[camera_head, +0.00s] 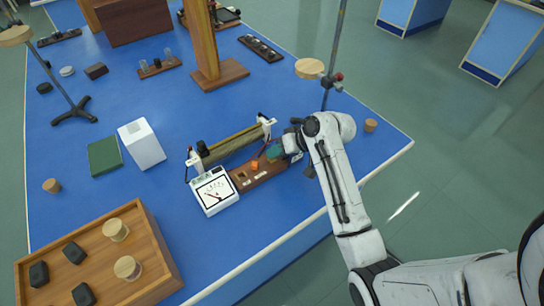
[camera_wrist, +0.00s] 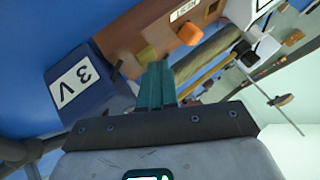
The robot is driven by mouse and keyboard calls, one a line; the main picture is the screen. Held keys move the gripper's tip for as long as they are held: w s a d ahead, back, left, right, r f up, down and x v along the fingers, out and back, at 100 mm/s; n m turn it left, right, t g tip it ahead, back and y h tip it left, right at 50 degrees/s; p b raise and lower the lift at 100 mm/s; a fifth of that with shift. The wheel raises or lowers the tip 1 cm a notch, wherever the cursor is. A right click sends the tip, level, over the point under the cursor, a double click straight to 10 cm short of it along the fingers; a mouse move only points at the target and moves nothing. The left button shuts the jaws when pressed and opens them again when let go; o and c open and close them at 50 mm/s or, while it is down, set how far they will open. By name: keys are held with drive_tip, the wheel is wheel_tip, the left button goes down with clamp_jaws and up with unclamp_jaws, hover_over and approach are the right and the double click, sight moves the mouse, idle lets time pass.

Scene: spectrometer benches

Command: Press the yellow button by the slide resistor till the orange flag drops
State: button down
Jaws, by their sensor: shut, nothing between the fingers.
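The yellow button (camera_wrist: 146,53) sits on a brown wooden board (camera_head: 243,179), in front of the slide resistor (camera_head: 236,143). The button shows in the wrist view beside my teal fingertips; in the head view my gripper hides it. My gripper (camera_wrist: 157,68) is shut and empty, its tips at the button's edge; I cannot tell whether they touch it. In the head view my gripper (camera_head: 273,153) is over the board's right part. The orange flag (camera_wrist: 190,34) stands out from the board beyond the button and also shows in the head view (camera_head: 255,165).
A blue box marked 3 V (camera_wrist: 75,85) is close beside my fingers. A white meter (camera_head: 213,191) stands at the board's left end. A stand rod (camera_head: 334,55) rises behind my wrist. A wooden tray (camera_head: 160,235) is at front left. The blue table's right corner is mostly free.

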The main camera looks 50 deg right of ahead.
sight(275, 159)
drive_tip(key=shift+r, duration=0.1)
drive_tip(key=shift+r+p, duration=0.75)
drive_tip(key=shift+p, duration=0.25)
wheel_tip(275, 159, up, 5)
drive_tip(key=p, duration=0.5)
